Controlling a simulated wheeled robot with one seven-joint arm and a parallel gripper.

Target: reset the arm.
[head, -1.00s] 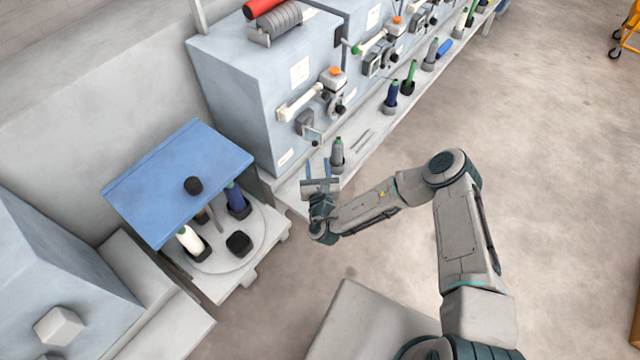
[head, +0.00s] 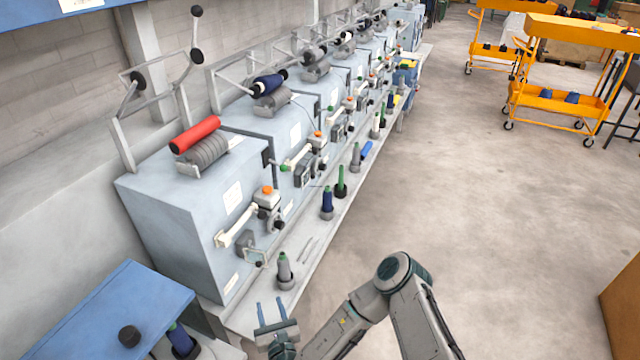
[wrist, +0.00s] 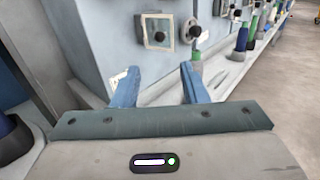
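My gripper (head: 271,312) is at the lower middle of the head view, in front of the near end of the machine's ledge. Its two blue fingers are spread apart with nothing between them. In the wrist view the same fingers (wrist: 158,88) point toward the front of the spinning machine and are apart and empty. My arm reaches in from the bottom of the head view, bent at the elbow. A grey bobbin with a green top (head: 284,270) stands upright on the ledge just beyond the fingertips, apart from them.
The row of spinning machines (head: 170,215) runs away along the left, with a ledge (head: 325,235) bearing several bobbins. A blue-topped stand (head: 110,315) is at lower left. Orange carts (head: 560,95) stand far right. The floor (head: 470,190) on the right is clear.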

